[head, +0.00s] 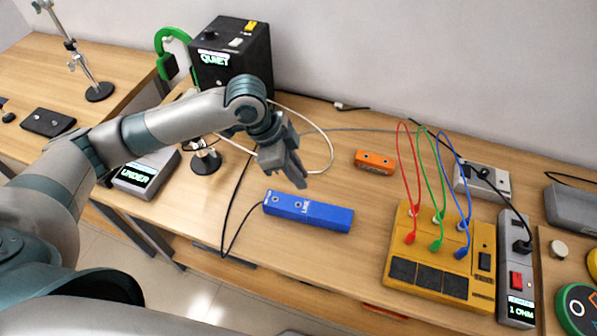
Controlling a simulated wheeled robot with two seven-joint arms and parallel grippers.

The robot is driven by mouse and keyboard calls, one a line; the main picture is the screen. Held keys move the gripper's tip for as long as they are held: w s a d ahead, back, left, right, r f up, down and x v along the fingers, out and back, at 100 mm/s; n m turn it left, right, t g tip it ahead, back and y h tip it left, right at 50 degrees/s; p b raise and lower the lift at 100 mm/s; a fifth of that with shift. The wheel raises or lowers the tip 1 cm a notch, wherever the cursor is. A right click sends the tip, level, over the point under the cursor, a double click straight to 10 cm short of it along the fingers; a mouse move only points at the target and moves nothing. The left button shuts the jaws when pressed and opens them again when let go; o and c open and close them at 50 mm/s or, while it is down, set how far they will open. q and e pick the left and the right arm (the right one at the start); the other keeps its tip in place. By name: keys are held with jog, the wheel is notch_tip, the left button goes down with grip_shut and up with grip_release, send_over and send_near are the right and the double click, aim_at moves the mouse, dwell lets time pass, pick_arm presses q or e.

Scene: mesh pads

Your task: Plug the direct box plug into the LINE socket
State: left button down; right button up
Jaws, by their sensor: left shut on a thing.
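My left gripper (298,178) reaches in from the left and points down over the bench, behind the blue box. It is shut on the direct box plug, which its fingers hide almost entirely. A thin white cable loops from behind the black box to beside these fingers. The blue box (330,217) has round sockets on top and a white label that looks like LINE, too small to read surely. The fingertips are apart from the blue box in the picture. My right gripper is not in view.
A black cable leaves the blue box's left end. An orange box (375,161) lies behind it. A yellow panel (430,282) with red, green and blue leads stands right, beside a grey power strip (516,270). The black QUIET box (232,55) stands at the back.

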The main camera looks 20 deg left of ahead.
pick_arm(q)
jog(key=shift+r+p, duration=0.2)
jog(key=shift+p, duration=0.25)
jog(key=shift+f+b, duration=0.45)
jog(key=shift+f, duration=0.4)
jog(key=shift+f+b, duration=0.8)
jog(key=shift+f, duration=1.4)
jog(key=shift+p, duration=1.45)
jog(key=shift+f+b, duration=0.65)
jog(key=shift+f, duration=1.45)
jog(key=c, duration=1.6)
grip_release()
jog(key=shift+r, duration=0.15)
